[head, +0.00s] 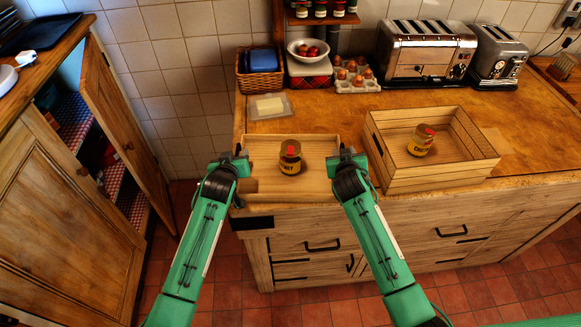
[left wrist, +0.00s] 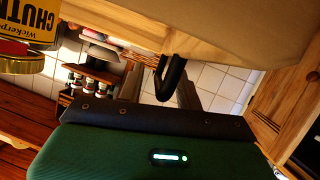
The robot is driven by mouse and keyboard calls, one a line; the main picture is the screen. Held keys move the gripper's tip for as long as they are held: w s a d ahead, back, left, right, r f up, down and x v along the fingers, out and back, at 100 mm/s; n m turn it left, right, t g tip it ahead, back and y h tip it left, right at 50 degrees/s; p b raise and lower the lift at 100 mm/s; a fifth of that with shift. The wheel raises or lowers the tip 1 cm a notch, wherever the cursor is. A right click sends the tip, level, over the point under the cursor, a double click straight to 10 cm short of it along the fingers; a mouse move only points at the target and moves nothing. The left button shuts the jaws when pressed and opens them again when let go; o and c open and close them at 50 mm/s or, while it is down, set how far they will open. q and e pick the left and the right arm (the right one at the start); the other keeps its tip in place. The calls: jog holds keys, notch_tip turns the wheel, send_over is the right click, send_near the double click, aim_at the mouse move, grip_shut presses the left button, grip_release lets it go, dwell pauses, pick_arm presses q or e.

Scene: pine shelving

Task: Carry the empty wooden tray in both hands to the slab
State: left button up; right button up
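A shallow wooden tray (head: 262,178) lies between my two grippers at the counter's front left. It is not empty: a jar with a yellow label (head: 290,158) stands in it. The jar also shows at the upper left of the left wrist view (left wrist: 27,22). My left gripper (head: 238,163) is at the tray's left side and my right gripper (head: 345,162) at its right side. I cannot pick out a slab for certain.
A deeper wooden crate (head: 440,177) holding a similar jar (head: 421,140) stands just right of my right gripper. Behind are a pale block on a small board (head: 270,106), a basket (head: 259,72), eggs (head: 354,76) and a toaster (head: 427,52). A cupboard door (head: 125,130) stands open at left.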

pick_arm(q)
grip_shut()
pick_arm(e)
grip_shut()
pick_arm(q)
jog(key=shift+w+r, duration=0.1)
jog(key=shift+r, duration=0.1)
pick_arm(e)
jog(key=shift+w+r, duration=0.1)
jog(key=shift+r, duration=0.05)
